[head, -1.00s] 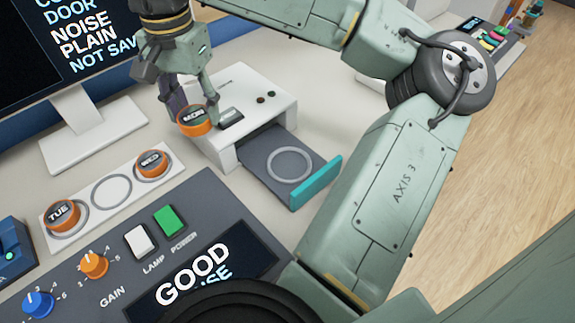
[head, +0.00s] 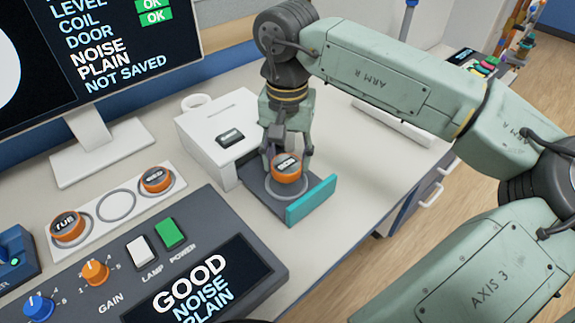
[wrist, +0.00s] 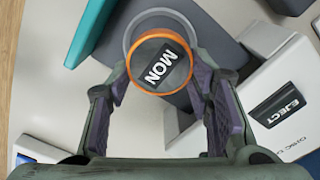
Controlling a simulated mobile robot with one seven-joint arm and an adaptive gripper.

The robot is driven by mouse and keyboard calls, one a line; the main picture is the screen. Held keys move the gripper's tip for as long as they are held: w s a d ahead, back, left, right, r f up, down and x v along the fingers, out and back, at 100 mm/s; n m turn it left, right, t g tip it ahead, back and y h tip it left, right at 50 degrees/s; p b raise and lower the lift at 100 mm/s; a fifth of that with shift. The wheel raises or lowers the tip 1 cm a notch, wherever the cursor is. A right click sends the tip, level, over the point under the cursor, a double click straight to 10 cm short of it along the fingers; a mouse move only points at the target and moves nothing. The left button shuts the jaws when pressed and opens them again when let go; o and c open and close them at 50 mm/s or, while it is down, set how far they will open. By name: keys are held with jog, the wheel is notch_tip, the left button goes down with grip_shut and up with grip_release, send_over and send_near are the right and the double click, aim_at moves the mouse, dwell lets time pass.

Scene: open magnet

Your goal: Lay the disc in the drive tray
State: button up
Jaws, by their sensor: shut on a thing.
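The orange disc (head: 287,167) with a dark top is held in my gripper (head: 290,158); its label reads MON in the wrist view (wrist: 161,65). My gripper is shut on its sides, and the fingers also show in the wrist view (wrist: 160,82). The disc is over the extended drive tray (head: 258,189), which has a grey ring marking and a teal front (head: 312,200). In the wrist view the disc partly covers the ring and sits slightly off its centre. I cannot tell whether the disc touches the tray.
The white drive (head: 215,125) has an EJECT button (wrist: 283,106). A white rack (head: 117,205) holds the TUE disc (head: 67,226) and WED disc (head: 157,180), with an empty ring between. A control panel (head: 215,235) lies in front; a monitor stands at left.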

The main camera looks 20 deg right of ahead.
aim_at(287, 161)
jog(key=shift+f, duration=1.55)
jog(key=shift+f, duration=0.1)
jog(key=shift+f, duration=0.15)
jog(key=o, duration=1.2)
jog(key=shift+c, duration=0.2)
notch_tip(287, 161, up, 13)
jog(key=shift+f, duration=0.2)
